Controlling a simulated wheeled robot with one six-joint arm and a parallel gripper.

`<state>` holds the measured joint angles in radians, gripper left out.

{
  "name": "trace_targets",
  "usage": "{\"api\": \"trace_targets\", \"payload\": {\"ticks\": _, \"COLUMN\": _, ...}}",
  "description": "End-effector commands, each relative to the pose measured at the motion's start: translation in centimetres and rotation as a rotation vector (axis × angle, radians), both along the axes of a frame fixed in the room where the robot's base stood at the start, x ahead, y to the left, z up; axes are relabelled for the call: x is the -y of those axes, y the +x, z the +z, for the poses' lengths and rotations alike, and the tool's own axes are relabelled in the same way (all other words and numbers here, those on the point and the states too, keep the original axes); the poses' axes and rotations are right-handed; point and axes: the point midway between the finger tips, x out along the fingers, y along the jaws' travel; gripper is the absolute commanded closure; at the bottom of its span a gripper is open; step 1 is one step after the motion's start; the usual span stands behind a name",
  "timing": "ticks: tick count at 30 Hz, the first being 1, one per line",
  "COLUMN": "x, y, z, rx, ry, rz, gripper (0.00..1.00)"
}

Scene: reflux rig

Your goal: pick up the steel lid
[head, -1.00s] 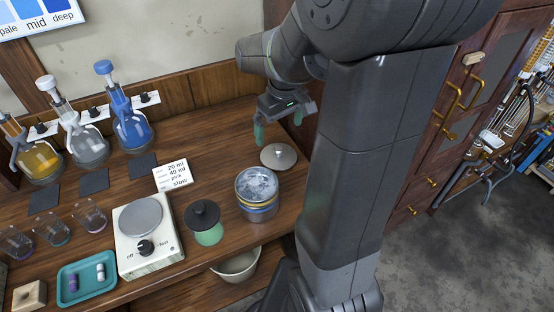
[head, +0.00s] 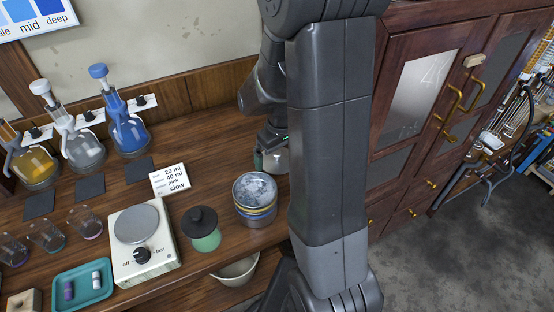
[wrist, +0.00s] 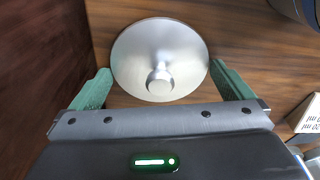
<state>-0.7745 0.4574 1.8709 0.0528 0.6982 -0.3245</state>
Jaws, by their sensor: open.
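The steel lid (wrist: 160,52) is a round silver disc with a small knob, lying on the wooden counter in the wrist view. In the head view the lid (head: 279,160) is partly hidden behind my arm and gripper. My gripper (wrist: 163,85) is open, with one green finger on each side of the lid's near part. In the head view my gripper (head: 268,158) is low at the lid. I cannot tell whether the fingers touch the lid or the counter.
A steel pot (head: 255,197) with frosty contents stands nearer on the counter. Beside it are a green jar with a dark lid (head: 203,229) and a hotplate (head: 142,243). A written card (head: 170,179) lies to the left. Several flasks stand along the back.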

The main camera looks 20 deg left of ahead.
Motion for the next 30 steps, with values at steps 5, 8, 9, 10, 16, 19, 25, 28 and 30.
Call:
{"api": "trace_targets", "payload": {"ticks": 5, "x": 0.0, "y": 0.0, "z": 0.0, "rx": 0.000, "ry": 0.000, "rz": 0.000, "gripper": 0.10}}
{"api": "trace_targets", "payload": {"ticks": 8, "x": 0.0, "y": 0.0, "z": 0.0, "rx": 0.000, "ry": 0.000, "rz": 0.000, "gripper": 0.29}}
{"api": "trace_targets", "payload": {"ticks": 9, "x": 0.0, "y": 0.0, "z": 0.0, "rx": 0.000, "ry": 0.000, "rz": 0.000, "gripper": 0.30}}
{"api": "trace_targets", "payload": {"ticks": 10, "x": 0.0, "y": 0.0, "z": 0.1, "rx": 0.000, "ry": 0.001, "rz": 0.000, "gripper": 0.30}}
{"api": "trace_targets", "payload": {"ticks": 16, "x": 0.0, "y": 0.0, "z": 0.2, "rx": 0.000, "ry": 0.001, "rz": 0.000, "gripper": 0.30}}
{"api": "trace_targets", "payload": {"ticks": 19, "x": -0.1, "y": 0.1, "z": 0.9, "rx": 0.003, "ry": 0.003, "rz": 0.000, "gripper": 0.30}}
{"api": "trace_targets", "payload": {"ticks": 25, "x": -0.1, "y": 0.1, "z": 4.5, "rx": 0.006, "ry": 0.006, "rz": 0.000, "gripper": 0.30}}
{"api": "trace_targets", "payload": {"ticks": 28, "x": -0.1, "y": 0.1, "z": 6.5, "rx": 0.005, "ry": 0.004, "rz": 0.000, "gripper": 0.30}}
{"api": "trace_targets", "payload": {"ticks": 30, "x": -0.1, "y": 0.1, "z": 7.8, "rx": 0.005, "ry": 0.004, "rz": 0.000, "gripper": 0.30}}
